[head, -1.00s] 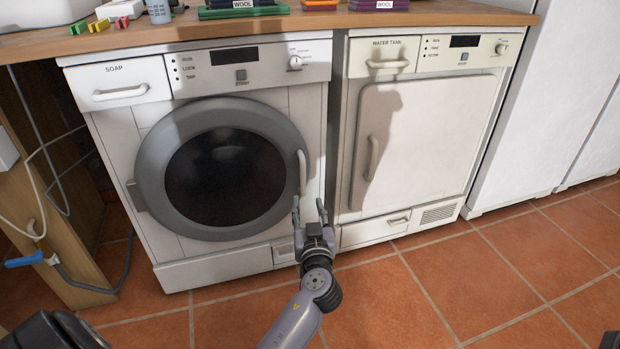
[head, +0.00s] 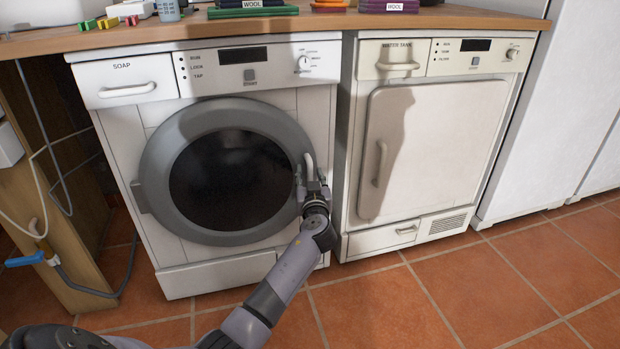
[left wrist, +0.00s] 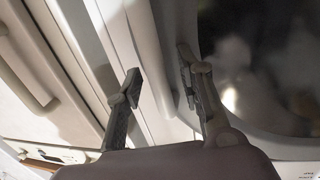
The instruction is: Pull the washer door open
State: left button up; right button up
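The white washer (head: 215,265) stands at the left, its round grey-rimmed door (head: 160,165) with dark glass closed. The pale upright door handle (head: 309,166) is on the door's right edge. My left gripper (head: 312,178) is at the lower part of this handle, with its fingers apart, one on each side of it in the head view. The left wrist view also shows the two fingers (left wrist: 162,75) spread, with the pale curved edge by the door between them. Contact with the handle cannot be told. My right gripper is out of view.
A dryer (head: 430,140) with its own handle stands close on the right. A wooden counter (head: 330,20) with small items runs above both machines. A hose with a blue tap handle (head: 25,259) is at the left. The tiled floor (head: 440,300) in front is clear.

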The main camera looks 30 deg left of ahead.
pick_arm(q)
grip_shut()
dwell(0.4)
dwell(0.4)
